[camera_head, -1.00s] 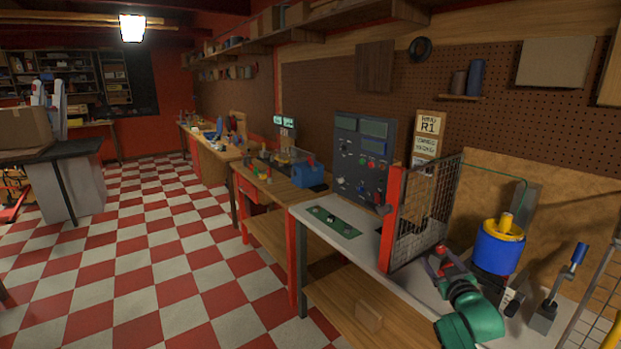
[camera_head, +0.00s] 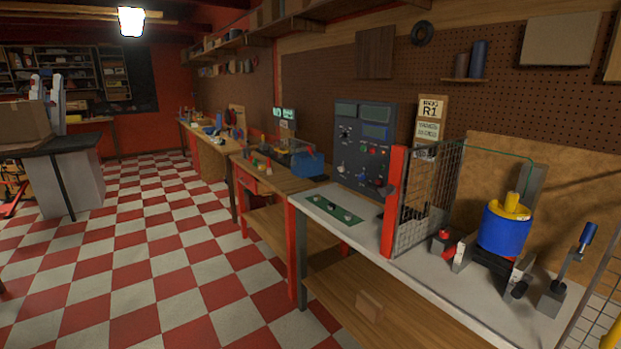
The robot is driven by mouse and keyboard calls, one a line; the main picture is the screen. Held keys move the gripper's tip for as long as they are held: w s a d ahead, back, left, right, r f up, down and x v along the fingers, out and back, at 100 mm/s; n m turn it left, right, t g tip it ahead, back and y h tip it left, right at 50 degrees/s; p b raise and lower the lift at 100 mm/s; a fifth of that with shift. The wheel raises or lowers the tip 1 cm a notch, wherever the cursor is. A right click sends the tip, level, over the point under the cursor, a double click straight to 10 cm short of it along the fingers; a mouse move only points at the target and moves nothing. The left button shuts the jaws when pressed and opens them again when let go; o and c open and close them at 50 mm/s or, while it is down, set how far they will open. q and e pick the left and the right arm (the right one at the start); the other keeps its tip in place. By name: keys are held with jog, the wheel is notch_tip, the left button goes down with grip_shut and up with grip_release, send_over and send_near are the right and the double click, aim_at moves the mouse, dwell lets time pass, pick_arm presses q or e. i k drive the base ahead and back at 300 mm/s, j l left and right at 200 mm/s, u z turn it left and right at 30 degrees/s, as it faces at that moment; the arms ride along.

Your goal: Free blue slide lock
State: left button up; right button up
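A blue cylinder (camera_head: 502,230) with a yellow top stands on a dark base (camera_head: 492,262) at the right end of the grey bench. A yellow post (camera_head: 511,202) rises from its top. A lever with a blue handle (camera_head: 588,234) stands tilted on a grey block (camera_head: 551,299) to the right of it. I cannot tell which part is the blue slide lock or whether it is locked. Neither of my grippers is in view.
A wire mesh guard (camera_head: 428,200) with a red post (camera_head: 393,203) stands left of the cylinder. Small red knobs (camera_head: 441,241) sit between them. A control panel (camera_head: 361,150) and a green plate (camera_head: 334,208) are further left. The bench front is clear.

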aim_at(590, 229)
jog(key=z, duration=1.65)
jog(key=j+z, duration=0.15)
jog(key=j, duration=0.5)
